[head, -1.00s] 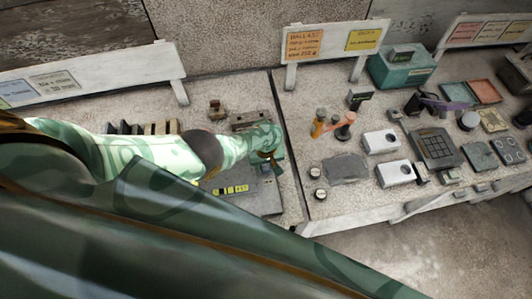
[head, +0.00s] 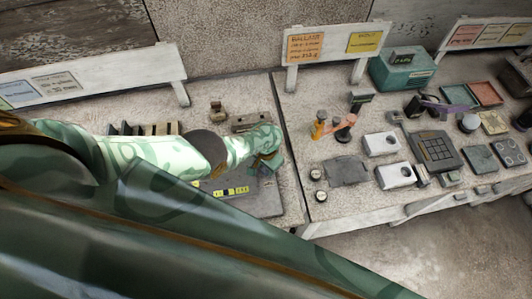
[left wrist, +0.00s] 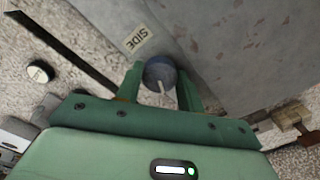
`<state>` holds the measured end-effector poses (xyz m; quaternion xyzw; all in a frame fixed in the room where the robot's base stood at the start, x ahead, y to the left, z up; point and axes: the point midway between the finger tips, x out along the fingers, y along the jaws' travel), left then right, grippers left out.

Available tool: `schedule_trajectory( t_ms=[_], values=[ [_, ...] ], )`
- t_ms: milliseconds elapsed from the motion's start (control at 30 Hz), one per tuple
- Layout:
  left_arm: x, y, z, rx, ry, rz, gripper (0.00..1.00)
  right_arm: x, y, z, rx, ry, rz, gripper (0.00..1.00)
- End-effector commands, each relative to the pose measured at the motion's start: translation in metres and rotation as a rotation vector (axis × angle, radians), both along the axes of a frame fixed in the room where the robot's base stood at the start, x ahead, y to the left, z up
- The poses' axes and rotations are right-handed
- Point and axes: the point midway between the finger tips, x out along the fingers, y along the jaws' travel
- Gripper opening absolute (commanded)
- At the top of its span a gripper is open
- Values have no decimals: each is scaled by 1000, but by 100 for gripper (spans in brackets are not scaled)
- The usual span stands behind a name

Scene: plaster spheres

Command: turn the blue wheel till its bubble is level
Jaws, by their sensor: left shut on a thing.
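The blue wheel (left wrist: 159,72) is a dark blue knob with a pale pointer line, beside a "SIDE" label in the left wrist view. My left gripper (left wrist: 161,85) is shut on it, with one green finger on each side. In the head view my left gripper (head: 268,163) is at the right part of a grey plate (head: 262,203), and its wrist hides the wheel. A yellow level vial strip (head: 231,191) lies on the plate; the bubble is too small to read. My right gripper is not in view.
To the right, past a dark seam, are an orange-handled item (head: 319,126), white boxes (head: 380,144), a keypad (head: 436,148) and a teal box (head: 402,68). White sign boards line the back.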

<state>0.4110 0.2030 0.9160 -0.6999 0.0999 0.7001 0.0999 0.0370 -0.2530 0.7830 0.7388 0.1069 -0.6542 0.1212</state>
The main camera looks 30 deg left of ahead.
Motion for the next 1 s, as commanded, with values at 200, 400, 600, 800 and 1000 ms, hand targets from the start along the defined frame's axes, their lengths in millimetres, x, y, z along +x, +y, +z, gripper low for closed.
schedule_trajectory(
  t_ms=[200, 400, 600, 800, 1000],
  values=[
    [0, 0, 0, -1, -2, -205, 15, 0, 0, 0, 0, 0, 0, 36],
    [1, 0, 0, -2, -2, -394, 15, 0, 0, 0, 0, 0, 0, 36],
    [1, 0, 0, -2, -3, -584, 15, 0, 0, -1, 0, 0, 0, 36],
    [2, 0, 0, -1, -4, -774, 15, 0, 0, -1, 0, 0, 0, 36],
    [2, 0, 0, -1, -4, -964, 15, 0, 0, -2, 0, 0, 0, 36]
  ],
)
